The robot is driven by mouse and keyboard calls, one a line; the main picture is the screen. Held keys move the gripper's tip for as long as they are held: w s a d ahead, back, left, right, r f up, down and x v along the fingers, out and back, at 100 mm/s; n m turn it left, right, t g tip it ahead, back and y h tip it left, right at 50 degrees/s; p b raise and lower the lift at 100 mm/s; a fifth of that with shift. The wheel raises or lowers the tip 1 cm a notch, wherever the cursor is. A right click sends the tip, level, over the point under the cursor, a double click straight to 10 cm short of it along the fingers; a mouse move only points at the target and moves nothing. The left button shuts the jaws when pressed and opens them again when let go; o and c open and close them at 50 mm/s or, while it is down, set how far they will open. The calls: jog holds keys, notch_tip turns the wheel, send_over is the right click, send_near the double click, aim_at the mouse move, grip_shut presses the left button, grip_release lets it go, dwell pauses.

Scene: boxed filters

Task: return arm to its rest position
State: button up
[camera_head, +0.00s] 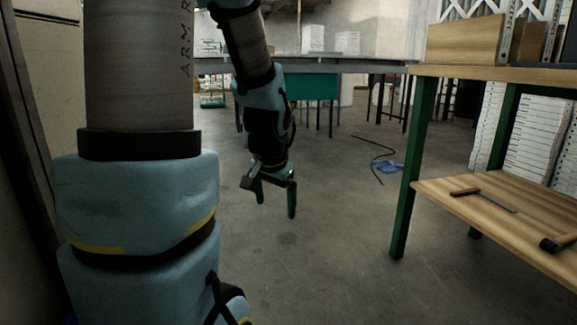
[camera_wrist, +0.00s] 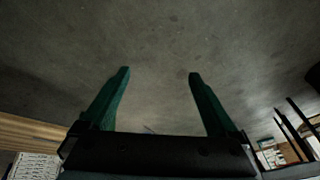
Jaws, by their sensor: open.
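My gripper (camera_head: 275,198) hangs from my arm near the middle of the head view, fingers pointing down over bare floor. Its two green fingers stand apart with nothing between them. In the wrist view my gripper (camera_wrist: 160,75) also shows open and empty, with only grey concrete beyond the fingertips. My upper arm fills the left part of the head view and hides what is behind it.
A wooden workbench with green legs (camera_head: 400,215) stands at right, tools (camera_head: 482,196) on its lower shelf. White boxes (camera_head: 532,125) are stacked behind it. A dark cable (camera_head: 372,150) and blue item (camera_head: 389,167) lie on the floor. A long table (camera_head: 350,66) stands behind. The middle floor is clear.

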jog(key=s+a+f+n+g, duration=0.3)
jog(key=s+a+n, duration=0.15)
jog(key=s, duration=0.45)
notch_tip(320, 180, up, 38)
jog(key=p, duration=3.8)
jog(key=shift+w+d+f, duration=0.15)
jog(key=shift+d+f, duration=0.1)
jog(key=shift+d, duration=0.2)
jog(key=shift+n, duration=0.25)
